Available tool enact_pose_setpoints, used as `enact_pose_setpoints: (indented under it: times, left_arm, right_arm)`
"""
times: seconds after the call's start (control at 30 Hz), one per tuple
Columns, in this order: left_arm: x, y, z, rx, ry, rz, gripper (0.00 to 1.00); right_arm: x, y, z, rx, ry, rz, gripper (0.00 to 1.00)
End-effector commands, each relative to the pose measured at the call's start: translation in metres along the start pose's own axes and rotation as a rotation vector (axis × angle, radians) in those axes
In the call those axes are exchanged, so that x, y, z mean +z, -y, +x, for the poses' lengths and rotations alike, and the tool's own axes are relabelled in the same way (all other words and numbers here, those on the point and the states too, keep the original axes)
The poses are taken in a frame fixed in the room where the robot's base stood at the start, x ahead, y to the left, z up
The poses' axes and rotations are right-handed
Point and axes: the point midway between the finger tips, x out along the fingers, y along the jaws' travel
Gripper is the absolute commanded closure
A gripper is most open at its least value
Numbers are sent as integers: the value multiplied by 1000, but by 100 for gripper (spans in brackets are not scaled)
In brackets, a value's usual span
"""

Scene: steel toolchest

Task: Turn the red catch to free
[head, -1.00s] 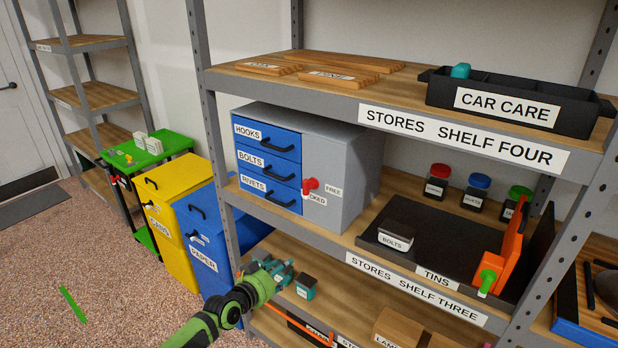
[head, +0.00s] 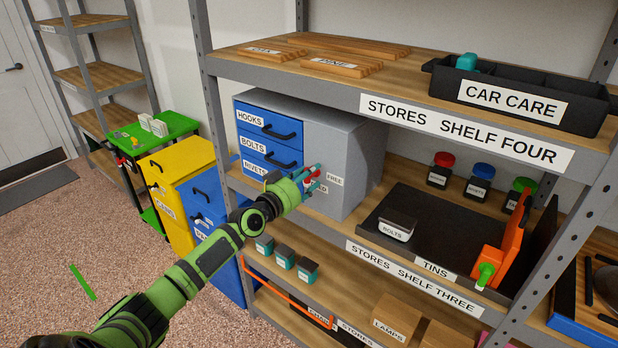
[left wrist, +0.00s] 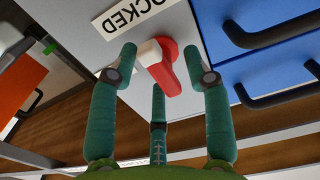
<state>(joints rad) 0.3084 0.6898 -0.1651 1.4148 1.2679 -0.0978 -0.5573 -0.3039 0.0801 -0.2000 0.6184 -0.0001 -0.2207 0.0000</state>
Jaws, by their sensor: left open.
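The red catch (left wrist: 166,72) with a white end is on the grey side of the drawer cabinet (head: 345,160). In the left wrist view the white end lies close to the LOCKED label (left wrist: 136,14). The FREE label (head: 335,180) shows in the head view, where my fingers hide most of the catch. My left gripper (head: 312,180) is at the catch. In the left wrist view its teal fingers are spread open around the catch, with gaps on both sides; whether any finger touches it I cannot tell. My right gripper is not in view.
Blue drawers (head: 268,137) with black handles (left wrist: 275,28) are beside the catch. A black tray (head: 440,240) lies to the right on shelf three (head: 350,235). Shelf four (head: 400,90) is above. Teal-bodied small tins (head: 286,257) stand on the shelf below.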

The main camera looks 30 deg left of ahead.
Motion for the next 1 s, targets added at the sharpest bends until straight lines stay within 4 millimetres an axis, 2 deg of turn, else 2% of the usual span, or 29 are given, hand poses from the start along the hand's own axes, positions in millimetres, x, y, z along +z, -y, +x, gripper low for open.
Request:
enact_pose_setpoints:
  times: [0.33,0.37,0.4,0.47,0.77,1.0]
  left_arm:
    - [0,0,4,0,0,1,51]
    - [0,0,4,0,0,0,59]
    - [0,0,4,0,0,0,75]
    - [0,0,4,0,0,0,99]
    - [0,0,4,1,1,-9,100]
    - [0,0,4,0,0,-88,100]
  right_arm:
    - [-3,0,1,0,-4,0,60]
    - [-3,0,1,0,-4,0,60]
    - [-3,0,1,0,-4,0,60]
    - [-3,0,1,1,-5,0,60]
    - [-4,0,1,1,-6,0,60]
    - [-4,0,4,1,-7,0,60]
